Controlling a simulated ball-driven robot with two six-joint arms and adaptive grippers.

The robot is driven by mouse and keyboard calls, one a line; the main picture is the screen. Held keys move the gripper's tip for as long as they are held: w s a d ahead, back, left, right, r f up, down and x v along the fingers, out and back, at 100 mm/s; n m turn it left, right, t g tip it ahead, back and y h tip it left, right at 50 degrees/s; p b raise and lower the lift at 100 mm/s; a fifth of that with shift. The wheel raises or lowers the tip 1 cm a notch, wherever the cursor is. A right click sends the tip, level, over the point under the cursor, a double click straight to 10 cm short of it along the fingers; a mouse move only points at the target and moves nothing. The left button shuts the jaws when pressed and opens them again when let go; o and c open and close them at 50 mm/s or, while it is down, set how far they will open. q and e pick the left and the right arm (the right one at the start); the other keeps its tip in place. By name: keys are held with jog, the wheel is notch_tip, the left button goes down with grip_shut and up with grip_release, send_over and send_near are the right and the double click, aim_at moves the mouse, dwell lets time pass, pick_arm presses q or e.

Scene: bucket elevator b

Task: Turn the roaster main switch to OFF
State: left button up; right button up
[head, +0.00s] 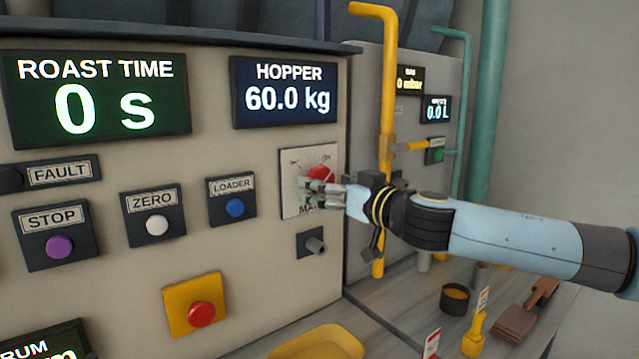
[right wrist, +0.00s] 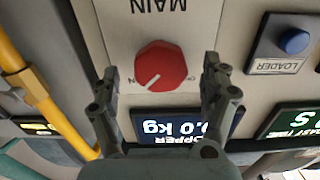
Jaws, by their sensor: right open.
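The roaster main switch is a red round knob (head: 321,172) on a pale plate marked MAIN, on the right part of the roaster panel. In the right wrist view the red knob (right wrist: 160,66) shows upside down, with a white pointer line slanting toward the letters at its left; the full label there cannot be read. My right gripper (head: 326,190) is in front of the plate and partly covers the knob and label. In the right wrist view its two fingers (right wrist: 161,80) are open, one on each side of the knob, with gaps between. My left gripper is not in view.
A blue LOADER button (head: 235,207) and a red button on a yellow plate (head: 201,313) are left of the switch. A small dark knob (head: 315,245) sits below it. A yellow pipe (head: 388,90) stands right of the panel, behind my right arm.

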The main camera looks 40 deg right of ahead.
jog(key=shift+w+d+r+p, duration=0.1)
jog(key=shift+w+p, duration=0.2)
jog(key=shift+w, duration=0.2)
jog(key=shift+w+d+r+p, duration=0.1)
jog(key=shift+w+p, duration=0.15)
jog(key=shift+w, duration=0.5)
jog(key=shift+w+f, duration=0.1)
jog(key=shift+w, duration=0.05)
jog(key=shift+c, duration=1.1)
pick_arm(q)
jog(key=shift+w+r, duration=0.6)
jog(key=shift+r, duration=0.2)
pick_arm(e)
jog(key=c, duration=1)
